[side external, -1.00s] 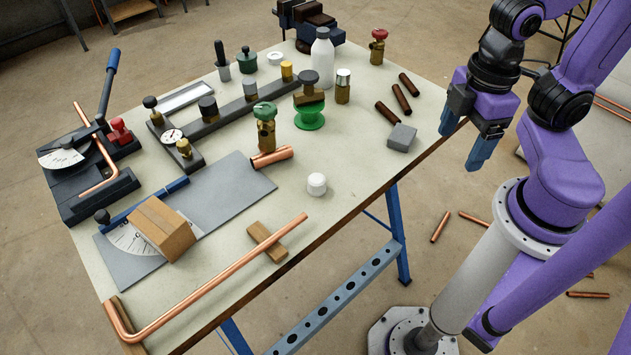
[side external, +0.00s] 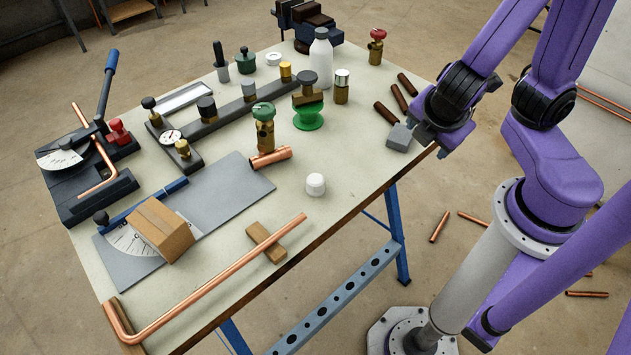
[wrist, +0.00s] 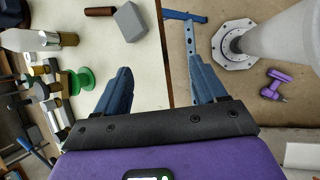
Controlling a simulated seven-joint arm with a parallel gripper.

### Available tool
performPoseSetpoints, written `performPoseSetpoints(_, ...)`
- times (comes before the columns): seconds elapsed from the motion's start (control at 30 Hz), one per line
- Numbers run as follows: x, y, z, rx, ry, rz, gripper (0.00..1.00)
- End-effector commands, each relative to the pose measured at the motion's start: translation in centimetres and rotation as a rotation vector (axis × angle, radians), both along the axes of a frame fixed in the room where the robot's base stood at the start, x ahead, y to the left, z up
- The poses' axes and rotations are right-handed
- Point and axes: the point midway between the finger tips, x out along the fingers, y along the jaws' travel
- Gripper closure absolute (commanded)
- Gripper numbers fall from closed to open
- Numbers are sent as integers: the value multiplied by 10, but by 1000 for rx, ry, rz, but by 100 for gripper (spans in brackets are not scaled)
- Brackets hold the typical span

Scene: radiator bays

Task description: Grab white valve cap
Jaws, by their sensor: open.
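The white valve cap (side external: 315,184) stands on the bench top near its front edge, clear of other things, in the side view. I cannot make it out in the wrist view. My gripper (side external: 432,146) is above the right edge of the bench, beside the grey block and well to the right of the cap. In the wrist view my gripper (wrist: 160,82) has its two blue fingers wide apart with nothing between them. The bench edge runs below the gap between the fingers.
A white bottle (side external: 321,58), a green-topped valve (side external: 263,127) and a copper fitting (side external: 270,157) stand behind the cap. A long copper pipe (side external: 210,287) lies left. The bench right of the cap is clear.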

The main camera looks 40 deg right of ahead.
Motion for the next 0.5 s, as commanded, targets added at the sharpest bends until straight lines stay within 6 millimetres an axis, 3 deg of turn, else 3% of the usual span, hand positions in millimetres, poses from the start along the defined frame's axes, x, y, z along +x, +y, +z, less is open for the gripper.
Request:
performPoseSetpoints(0.27, 53, 27, -24, -380, -157, 448, 29)
performPoseSetpoints(0.5, 80, 79, -53, -619, -274, 884, 29)
